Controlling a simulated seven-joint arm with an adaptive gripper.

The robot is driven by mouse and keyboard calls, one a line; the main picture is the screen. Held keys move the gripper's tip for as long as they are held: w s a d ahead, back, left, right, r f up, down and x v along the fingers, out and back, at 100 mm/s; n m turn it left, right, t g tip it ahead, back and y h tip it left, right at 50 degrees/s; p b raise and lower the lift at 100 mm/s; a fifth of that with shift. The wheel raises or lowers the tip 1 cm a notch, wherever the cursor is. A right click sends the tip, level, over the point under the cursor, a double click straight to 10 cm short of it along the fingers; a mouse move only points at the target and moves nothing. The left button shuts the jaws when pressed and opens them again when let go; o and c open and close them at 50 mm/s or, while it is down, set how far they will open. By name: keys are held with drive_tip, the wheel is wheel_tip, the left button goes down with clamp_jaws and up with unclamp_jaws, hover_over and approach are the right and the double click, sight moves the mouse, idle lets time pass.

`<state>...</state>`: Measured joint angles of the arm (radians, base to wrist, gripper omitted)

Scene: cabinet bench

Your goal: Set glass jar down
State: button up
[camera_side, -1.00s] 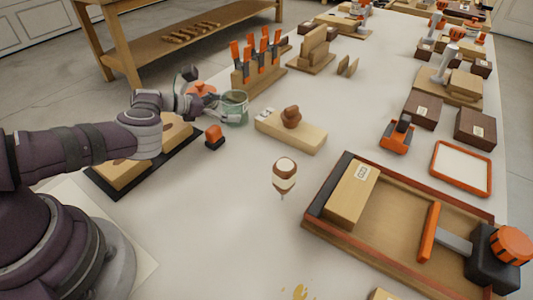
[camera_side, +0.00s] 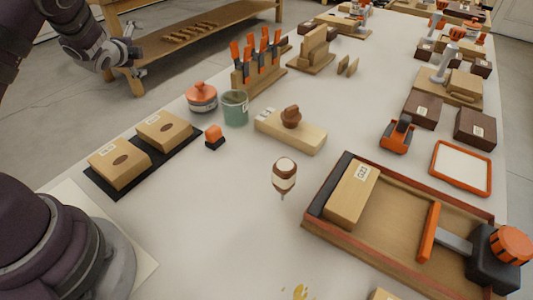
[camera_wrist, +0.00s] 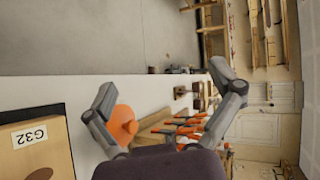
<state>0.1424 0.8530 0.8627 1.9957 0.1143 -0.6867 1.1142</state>
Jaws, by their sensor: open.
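The glass jar (camera_side: 235,108) is greenish and see-through, and it stands upright on the white bench. It is just right of a rounded orange-topped pot (camera_side: 201,97). My gripper (camera_side: 134,45) is up at the upper left in the side view, well away from the jar and empty. In the wrist view my gripper (camera_wrist: 165,95) shows its two fingers spread wide with nothing held between them. An orange round thing (camera_wrist: 123,124) shows beyond the left finger there. I cannot make out the jar in the wrist view.
A rack of orange-handled tools (camera_side: 258,62) stands behind the jar. A wooden block with a brown knob (camera_side: 290,128) and a small orange-and-black block (camera_side: 214,137) are near it.

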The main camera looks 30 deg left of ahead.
drive_tip(key=s+d+r+n+g+h, duration=0.2)
drive_tip(key=s+d+r+n+h, duration=0.1)
drive_tip(key=s+d, duration=0.6)
drive_tip(key=s+d+r+n+g+h, duration=0.3)
drive_tip(key=s+d+n+h, duration=0.2)
drive_tip(key=d, duration=0.9)
drive_tip(key=s+n, duration=0.3)
drive_tip(key=s, duration=0.1)
drive_tip(key=shift+h, duration=0.3)
